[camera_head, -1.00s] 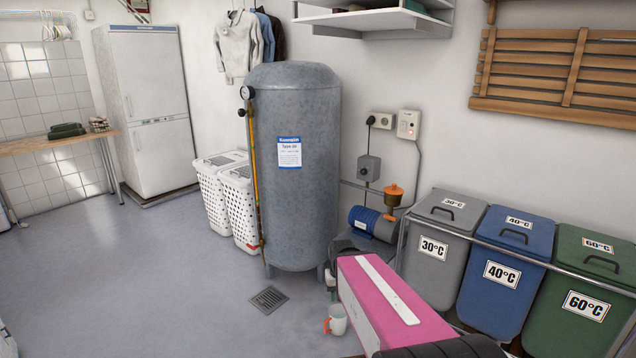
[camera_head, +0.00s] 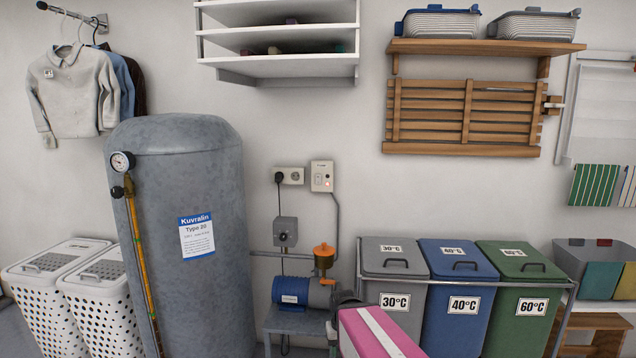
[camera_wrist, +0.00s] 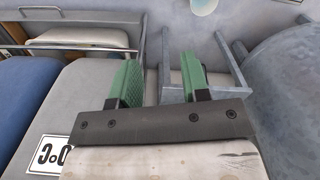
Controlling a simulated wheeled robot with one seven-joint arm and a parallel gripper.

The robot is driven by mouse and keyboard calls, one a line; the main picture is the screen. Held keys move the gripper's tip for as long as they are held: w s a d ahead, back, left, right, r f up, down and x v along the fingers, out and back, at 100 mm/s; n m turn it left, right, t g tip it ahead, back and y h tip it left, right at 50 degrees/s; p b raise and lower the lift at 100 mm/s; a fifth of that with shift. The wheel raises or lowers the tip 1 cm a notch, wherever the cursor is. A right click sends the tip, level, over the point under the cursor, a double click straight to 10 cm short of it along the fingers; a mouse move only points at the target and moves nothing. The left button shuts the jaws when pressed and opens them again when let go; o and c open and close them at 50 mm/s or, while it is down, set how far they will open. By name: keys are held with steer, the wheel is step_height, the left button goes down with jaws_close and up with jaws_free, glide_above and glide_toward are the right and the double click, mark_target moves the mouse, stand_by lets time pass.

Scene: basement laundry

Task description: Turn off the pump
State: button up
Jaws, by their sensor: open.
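The pump (camera_head: 290,291) is a blue motor with an orange-topped part, on a small grey stand right of the grey tank. A grey box with a round dial (camera_head: 286,233) is on the wall above it. Higher up is a white wall box (camera_head: 322,176) with a small red light, its cable running down toward the pump. Which one switches the pump cannot be told. My pink arm is low in the head view, right of the pump; the fingers are hidden there. In the wrist view my gripper (camera_wrist: 160,82) has two green fingers apart, with nothing between them.
The grey tank (camera_head: 185,260) stands close left of the pump. Grey (camera_head: 392,262), blue (camera_head: 455,262) and green (camera_head: 511,262) bins with a metal rail stand to the right. A socket (camera_head: 289,175) with a black plug is beside the white box. White shelves (camera_head: 280,38) hang above.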

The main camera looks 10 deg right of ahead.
steer(key=shift+w+r, duration=0.1)
steer(key=shift+w, duration=0.1)
jaws_close()
steer(key=w+r+n+t+y, duration=0.1)
steer(key=w+r+n+t, duration=0.15)
steer(key=w+r, duration=0.85)
steer(key=w+r+n+t+y, duration=0.1)
steer(key=w+r+n, duration=0.3)
steer(key=w+r, duration=0.65)
steer(key=w+r+n+t, duration=0.1)
steer(key=w+r+n, duration=0.1)
steer(key=w+r, duration=0.4)
steer(key=w+d+r+n+t, duration=0.1)
steer(key=w+r, duration=0.5)
steer(key=r, duration=0.8)
steer(key=w+r+n+t+y, duration=0.1)
steer(key=w+r+n, duration=0.3)
steer(key=r, duration=0.5)
steer(key=shift+w+d+r+t, duration=0.35)
steer(key=shift+w+r, duration=0.05)
steer(key=shift+w, duration=0.8)
